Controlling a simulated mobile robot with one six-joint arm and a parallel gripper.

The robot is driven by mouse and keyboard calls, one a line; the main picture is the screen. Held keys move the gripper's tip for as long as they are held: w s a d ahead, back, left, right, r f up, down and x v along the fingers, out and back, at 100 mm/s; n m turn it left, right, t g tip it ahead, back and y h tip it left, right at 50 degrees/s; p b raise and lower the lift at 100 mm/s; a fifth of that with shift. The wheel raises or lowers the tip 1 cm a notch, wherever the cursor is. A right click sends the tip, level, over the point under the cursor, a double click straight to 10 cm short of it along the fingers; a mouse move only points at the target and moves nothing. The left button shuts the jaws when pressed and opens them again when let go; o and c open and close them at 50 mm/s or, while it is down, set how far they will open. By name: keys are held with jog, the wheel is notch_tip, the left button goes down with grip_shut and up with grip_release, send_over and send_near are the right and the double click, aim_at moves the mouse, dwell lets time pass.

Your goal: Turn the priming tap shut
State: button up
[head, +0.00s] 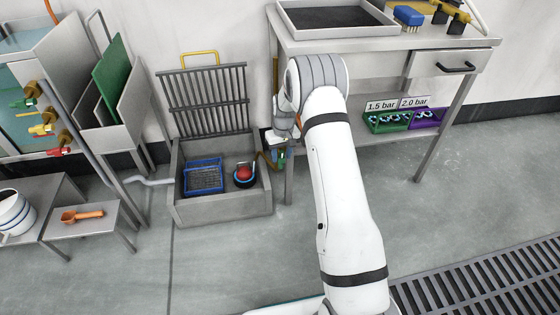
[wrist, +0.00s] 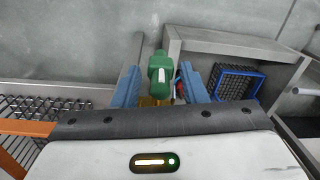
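A green tap handle (wrist: 161,72) with a pale stripe shows in the wrist view, with a brass-coloured part below it; I take it to be the priming tap. My gripper (wrist: 160,85) has its two blue fingers on either side of the handle, apart, with a narrow gap visible at each side. Whether either finger touches it is hard to tell. In the head view my gripper (head: 277,151) is small and partly hidden by my arm, beside the right wall of the grey trough (head: 222,208); green shows there too.
The trough holds a blue basket (head: 203,177) and a red-topped round object (head: 244,174). Other taps with green, yellow and red (head: 58,151) handles are on the left tank. A bench (head: 455,42) stands behind my arm. Open floor lies in front of the trough.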

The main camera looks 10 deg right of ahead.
notch_tip(320, 180, down, 2)
jog(key=shift+f, duration=0.1)
grip_shut()
jog(key=shift+a, duration=0.25)
jog(key=shift+d, duration=0.1)
